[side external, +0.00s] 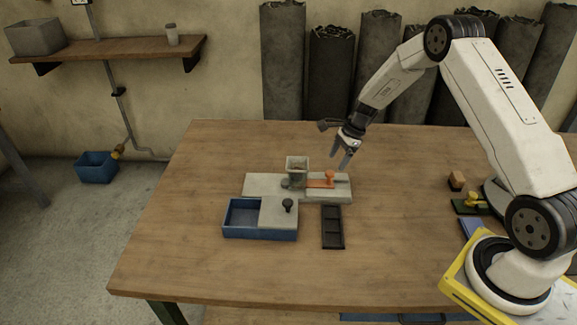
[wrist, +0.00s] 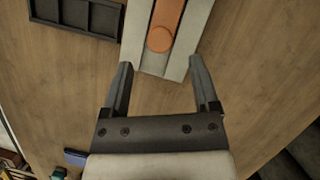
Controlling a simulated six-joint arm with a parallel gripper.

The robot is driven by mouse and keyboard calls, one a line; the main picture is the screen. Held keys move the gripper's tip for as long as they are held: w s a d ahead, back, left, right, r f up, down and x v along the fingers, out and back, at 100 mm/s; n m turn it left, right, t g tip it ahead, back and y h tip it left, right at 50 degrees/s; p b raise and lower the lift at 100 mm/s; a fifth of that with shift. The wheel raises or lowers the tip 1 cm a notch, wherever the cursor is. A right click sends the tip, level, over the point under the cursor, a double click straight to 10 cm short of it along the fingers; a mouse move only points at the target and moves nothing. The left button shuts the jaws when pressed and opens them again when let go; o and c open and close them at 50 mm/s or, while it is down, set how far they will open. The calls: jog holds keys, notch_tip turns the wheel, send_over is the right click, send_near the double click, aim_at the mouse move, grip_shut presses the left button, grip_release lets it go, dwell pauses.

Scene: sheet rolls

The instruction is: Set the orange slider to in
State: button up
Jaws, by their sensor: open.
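The orange slider (side external: 322,182) lies in a groove on a pale grey base (side external: 262,190), with a round knob standing at its right end. In the wrist view the slider's round knob (wrist: 160,39) and strip show at the top, in the channel of the base (wrist: 195,35). A grey square hopper (side external: 297,170) stands on the base at the slider's left end. My gripper (side external: 342,163) is above the right end of the base, just right of the knob. In the wrist view my gripper (wrist: 160,75) is open and empty, its fingertips either side of the base's end, short of the knob.
A blue box (side external: 260,234) with a grey sliding lid and black knob sits in front of the base. A black compartment tray (side external: 332,227) lies to its right. A wooden block (side external: 457,180) and a green piece with a yellow part (side external: 472,203) are near my base. The table's front is clear.

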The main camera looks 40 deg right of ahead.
aim_at(330, 172)
jog(key=shift+x, duration=2.3)
grip_shut()
